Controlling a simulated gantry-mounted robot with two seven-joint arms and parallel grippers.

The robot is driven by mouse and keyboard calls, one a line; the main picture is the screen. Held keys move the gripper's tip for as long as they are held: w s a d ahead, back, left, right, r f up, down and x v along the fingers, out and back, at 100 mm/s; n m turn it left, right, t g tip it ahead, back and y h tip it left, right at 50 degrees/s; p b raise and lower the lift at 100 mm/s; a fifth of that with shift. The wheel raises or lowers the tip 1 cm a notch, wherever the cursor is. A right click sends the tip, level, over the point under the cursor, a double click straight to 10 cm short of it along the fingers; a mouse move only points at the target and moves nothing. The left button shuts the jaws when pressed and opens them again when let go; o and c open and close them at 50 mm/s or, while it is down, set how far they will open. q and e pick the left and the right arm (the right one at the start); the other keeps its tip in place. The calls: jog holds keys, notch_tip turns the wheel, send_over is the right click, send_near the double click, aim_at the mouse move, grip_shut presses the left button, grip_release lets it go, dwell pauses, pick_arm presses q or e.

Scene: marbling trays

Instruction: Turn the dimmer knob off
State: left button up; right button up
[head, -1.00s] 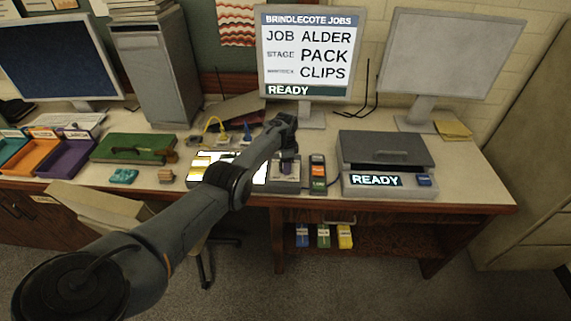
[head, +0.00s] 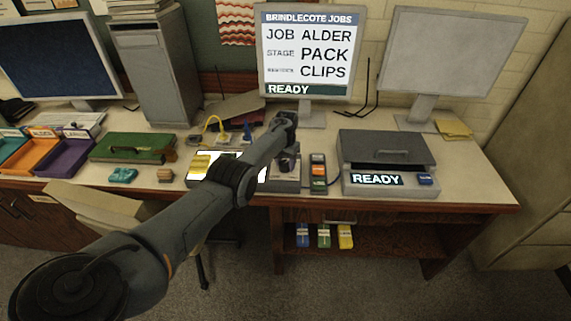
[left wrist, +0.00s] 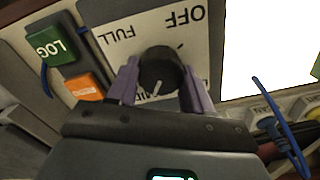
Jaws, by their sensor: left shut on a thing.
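The dimmer knob (left wrist: 158,66) is a dark round knob on a pale dial plate (left wrist: 128,22) in the left wrist view. The plate reads OFF and FULL, with other lettering partly hidden by my gripper. A white mark on the knob faces the gripper's palm, away from the OFF lettering. My left gripper (left wrist: 160,82) is shut on the knob, with a purple finger on each side. In the head view my left gripper (head: 287,163) is at the dimmer box and hides the knob. A bright white light panel (left wrist: 268,50) beside the dial is lit. My right gripper is out of view.
A handset with green LOG and orange buttons (head: 318,172) stands close right of the dimmer. A grey lidded machine (head: 388,150) reading READY is farther right. A yellow cable (head: 215,125) and a blue-cabled plug (left wrist: 268,124) lie near. Bare desk shows at right (head: 470,175).

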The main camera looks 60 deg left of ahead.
pick_arm(q)
jog(key=n+b, duration=0.1)
jog(key=n, duration=0.2)
jog(key=shift+f+n, duration=0.1)
jog(key=shift+n, duration=0.3)
jog(key=n+b, duration=0.1)
jog(key=n, duration=0.3)
jog(key=shift+n, duration=0.3)
jog(key=n+b, duration=0.1)
jog(key=n, duration=0.2)
jog(key=shift+s+n, duration=0.1)
jog(key=shift+n, duration=0.2)
jog(key=n+b, duration=0.1)
jog(key=n, duration=0.2)
jog(key=shift+n+b, duration=0.3)
jog(key=shift+b, duration=0.05)
jog(key=n+b, duration=0.1)
jog(key=n, duration=0.2)
jog(key=shift+s+n, duration=0.1)
jog(key=shift+n, duration=0.2)
jog(key=n+b, duration=0.1)
jog(key=n, duration=0.3)
jog(key=shift+n, duration=0.3)
jog(key=n+b, duration=0.1)
jog(key=n, duration=0.3)
jog(key=shift+n+b, duration=0.35)
jog(key=shift+n, duration=1.05)
